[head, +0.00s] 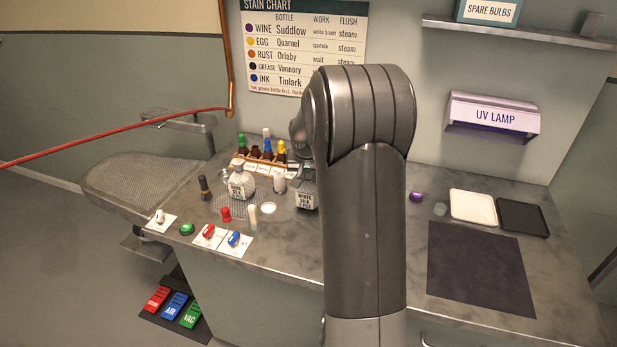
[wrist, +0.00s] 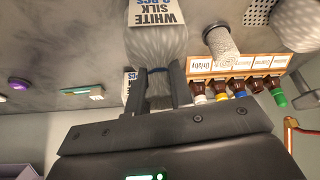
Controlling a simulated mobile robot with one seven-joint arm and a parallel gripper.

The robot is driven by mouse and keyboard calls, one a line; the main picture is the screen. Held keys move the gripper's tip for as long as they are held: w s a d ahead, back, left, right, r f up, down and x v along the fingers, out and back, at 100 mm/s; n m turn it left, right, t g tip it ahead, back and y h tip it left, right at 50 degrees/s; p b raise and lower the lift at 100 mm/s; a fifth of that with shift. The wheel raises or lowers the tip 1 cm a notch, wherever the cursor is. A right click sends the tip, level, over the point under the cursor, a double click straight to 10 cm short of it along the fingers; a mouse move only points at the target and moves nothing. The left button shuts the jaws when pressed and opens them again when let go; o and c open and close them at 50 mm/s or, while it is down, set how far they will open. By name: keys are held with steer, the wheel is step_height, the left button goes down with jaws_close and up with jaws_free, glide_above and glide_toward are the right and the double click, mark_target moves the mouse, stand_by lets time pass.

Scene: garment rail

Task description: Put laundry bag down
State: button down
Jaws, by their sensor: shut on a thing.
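My gripper (wrist: 160,76) is shut on the gathered neck of a white laundry bag (wrist: 157,42) with a "WHITE SILK 2 PCS" label. In the head view the bag (head: 306,198) shows just left of my arm, partly hidden by it, over the counter (head: 290,243). I cannot tell whether its base touches the counter. My gripper is hidden behind my arm in the head view. A second white labelled bag (head: 240,183) stands to the left on a perforated area. In the wrist view, another white labelled thing (wrist: 130,82) is partly hidden behind one finger.
A wooden rack of capped bottles (head: 262,158) stands behind, with a white cylinder (head: 280,183) near the held bag. Red (head: 226,214) and cream (head: 252,217) pieces stand in front. At right lie a white tray (head: 473,207), a black tray (head: 523,217) and a clear dark mat (head: 478,268).

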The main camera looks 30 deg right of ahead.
steer(key=shift+f, duration=0.2)
steer(key=shift+f, duration=0.1)
steer(key=c, duration=1.3)
jaws_free()
